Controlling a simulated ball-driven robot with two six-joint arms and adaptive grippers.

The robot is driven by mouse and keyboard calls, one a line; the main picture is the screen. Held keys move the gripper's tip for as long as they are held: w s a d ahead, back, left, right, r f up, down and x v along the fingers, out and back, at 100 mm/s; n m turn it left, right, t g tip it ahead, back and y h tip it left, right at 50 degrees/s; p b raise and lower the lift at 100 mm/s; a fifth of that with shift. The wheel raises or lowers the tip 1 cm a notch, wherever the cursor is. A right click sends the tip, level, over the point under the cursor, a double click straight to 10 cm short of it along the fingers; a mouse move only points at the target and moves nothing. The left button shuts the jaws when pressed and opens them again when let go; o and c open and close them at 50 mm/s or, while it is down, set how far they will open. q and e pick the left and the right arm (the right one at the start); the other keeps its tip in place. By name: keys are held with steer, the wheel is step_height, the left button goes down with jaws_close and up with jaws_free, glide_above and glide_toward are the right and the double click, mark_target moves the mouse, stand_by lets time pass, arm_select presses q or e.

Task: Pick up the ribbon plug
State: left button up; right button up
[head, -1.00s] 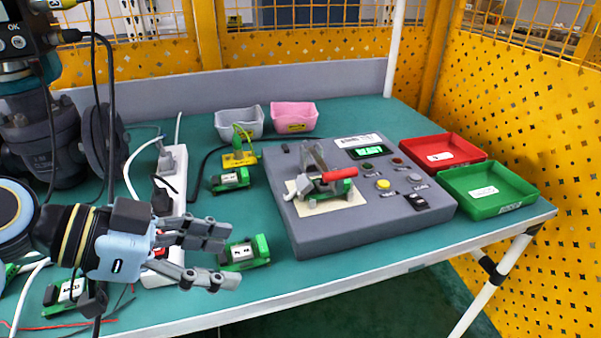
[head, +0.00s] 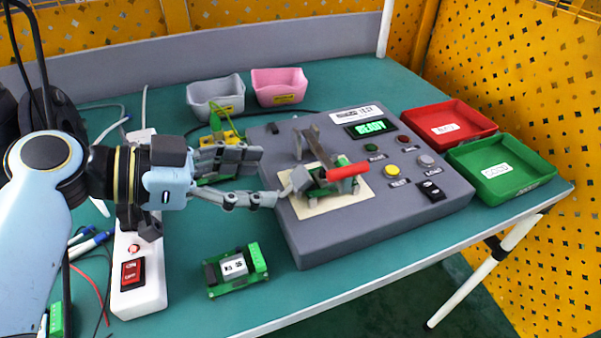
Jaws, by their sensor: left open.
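My left gripper (head: 268,177) is open and empty, its fingers pointing right at the left edge of the grey fixture box (head: 300,240). A small grey block (head: 300,179) sits at the left of the clamp on the box, just beyond the lower fingertip; whether they touch cannot be told. A yellow piece with a green loop (head: 217,124) stands behind the upper fingers, partly hidden. No part is clearly recognisable as the ribbon plug. The clamp with its red handle (head: 347,171) holds a green module (head: 340,162) over a pale plate. My right gripper is not in view.
A green module (head: 236,268) lies in front of my left gripper. A white power strip (head: 140,296) is below my left arm. Grey (head: 214,90) and pink (head: 279,82) bins stand behind. Red (head: 450,128) and green (head: 502,166) trays are at right.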

mark_target(294, 180)
arm_select(q)
steer(key=x, duration=0.4)
steer(key=shift+d+f, duration=0.15)
steer(key=shift+d, duration=0.2)
steer(key=shift+c, duration=1.3)
steer(key=c, duration=0.6)
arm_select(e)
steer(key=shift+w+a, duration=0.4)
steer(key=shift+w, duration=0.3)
